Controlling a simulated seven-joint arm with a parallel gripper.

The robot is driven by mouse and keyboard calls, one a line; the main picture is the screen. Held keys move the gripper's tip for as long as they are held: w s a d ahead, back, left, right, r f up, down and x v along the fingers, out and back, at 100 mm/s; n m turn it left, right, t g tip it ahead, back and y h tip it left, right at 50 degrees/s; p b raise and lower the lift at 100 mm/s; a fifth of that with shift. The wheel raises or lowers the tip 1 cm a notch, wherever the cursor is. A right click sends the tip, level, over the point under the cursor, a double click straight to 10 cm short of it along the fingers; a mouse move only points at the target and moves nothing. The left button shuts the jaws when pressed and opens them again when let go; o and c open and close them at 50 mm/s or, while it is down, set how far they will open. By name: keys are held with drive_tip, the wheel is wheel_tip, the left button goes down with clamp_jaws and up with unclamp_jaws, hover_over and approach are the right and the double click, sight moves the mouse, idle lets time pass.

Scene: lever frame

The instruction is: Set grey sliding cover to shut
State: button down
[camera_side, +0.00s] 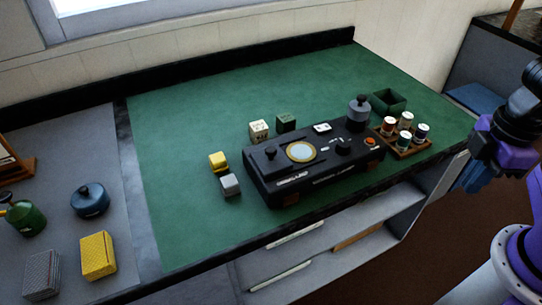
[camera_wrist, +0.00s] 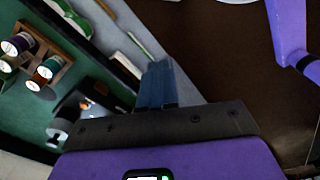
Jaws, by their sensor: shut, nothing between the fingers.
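A long black box (camera_side: 315,178) stands on the green mat. Its top carries a dark panel with a small knob (camera_side: 270,153) at the left end, which may be the sliding cover; its grey colour is not clear. A round cream disc with a yellowish rim (camera_side: 300,151) lies uncovered to the right of that knob. My gripper (camera_side: 474,178) is at the right, off the counter's front edge and well apart from the box. In the wrist view its blue fingers (camera_wrist: 157,84) are together and empty. Only part of the box shows there, at the lower left.
A rack of small jars (camera_side: 405,138), a dark green open bin (camera_side: 389,102) and a grey lidded pot (camera_side: 358,110) are at the box's right end. Small cubes, yellow (camera_side: 218,161) and grey (camera_side: 230,185), stand left of it. The mat's front left is clear.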

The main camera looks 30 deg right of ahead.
drive_tip(key=c, duration=1.6)
unclamp_jaws()
drive_tip(key=o, duration=0.5)
drive_tip(key=shift+w+a+r, duration=0.1)
drive_tip(key=shift+w+a, duration=0.1)
drive_tip(key=shift+a, duration=0.05)
drive_tip(key=shift+o, duration=1)
drive_tip(key=w+a+r+m, duration=0.1)
drive_tip(key=w+a+r, duration=0.3)
drive_tip(key=w+a, duration=0.3)
drive_tip(key=w+a+r, duration=0.4)
drive_tip(key=w+a, duration=0.4)
drive_tip(key=shift+w+a+m, duration=0.25)
drive_tip(key=shift+w+m, duration=0.05)
drive_tip(key=shift+m, duration=0.1)
drive_tip(key=m, duration=0.2)
approach(271, 149)
wheel_tip(271, 149, down, 8)
drive_tip(key=shift+w+a+f, duration=0.1)
drive_tip(key=shift+a+f, duration=0.05)
